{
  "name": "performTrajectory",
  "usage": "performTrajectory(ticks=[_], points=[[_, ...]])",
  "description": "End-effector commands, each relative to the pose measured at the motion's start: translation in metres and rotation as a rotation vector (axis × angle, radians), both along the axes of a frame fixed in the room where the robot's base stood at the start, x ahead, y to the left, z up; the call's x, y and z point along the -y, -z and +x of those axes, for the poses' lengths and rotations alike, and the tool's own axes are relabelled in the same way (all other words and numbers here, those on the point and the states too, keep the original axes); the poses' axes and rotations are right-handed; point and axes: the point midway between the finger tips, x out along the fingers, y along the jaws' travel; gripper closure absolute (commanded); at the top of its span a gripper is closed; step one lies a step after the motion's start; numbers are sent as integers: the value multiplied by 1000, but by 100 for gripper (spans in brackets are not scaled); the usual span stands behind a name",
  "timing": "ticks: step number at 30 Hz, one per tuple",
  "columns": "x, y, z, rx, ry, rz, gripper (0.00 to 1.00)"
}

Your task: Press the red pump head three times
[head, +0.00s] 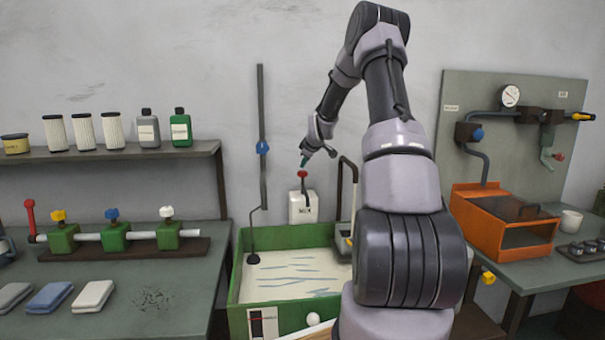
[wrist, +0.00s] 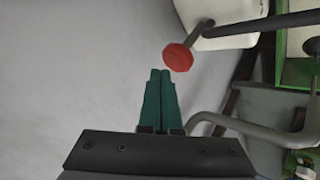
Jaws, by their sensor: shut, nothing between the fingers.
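The red pump head (head: 302,174) sits on a dark stem above a white bottle (head: 302,208) marked with dark lettering, at the back of the green tub. In the wrist view the red pump head (wrist: 178,57) shows as a red disc, just beyond and slightly right of the fingertips. The white bottle (wrist: 225,18) is at the top there. My gripper (head: 304,160) is above the pump head in the head view, its green fingers pointing down. In the wrist view the fingers of my gripper (wrist: 160,74) are together with nothing between them. I see no clear contact with the pump head.
A dark grey bent pipe (head: 347,175) rises right of the bottle. The green tub (head: 262,240) lies below.

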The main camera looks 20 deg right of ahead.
Motion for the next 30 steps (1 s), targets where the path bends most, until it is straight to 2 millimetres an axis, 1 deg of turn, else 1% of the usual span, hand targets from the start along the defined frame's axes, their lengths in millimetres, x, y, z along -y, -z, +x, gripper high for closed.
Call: performTrajectory(ticks=[5,17,30], points=[[0,6,0,0,-1,-1,100],[0,7,0,0,0,0,100],[0,12,0,-1,0,0,100]])
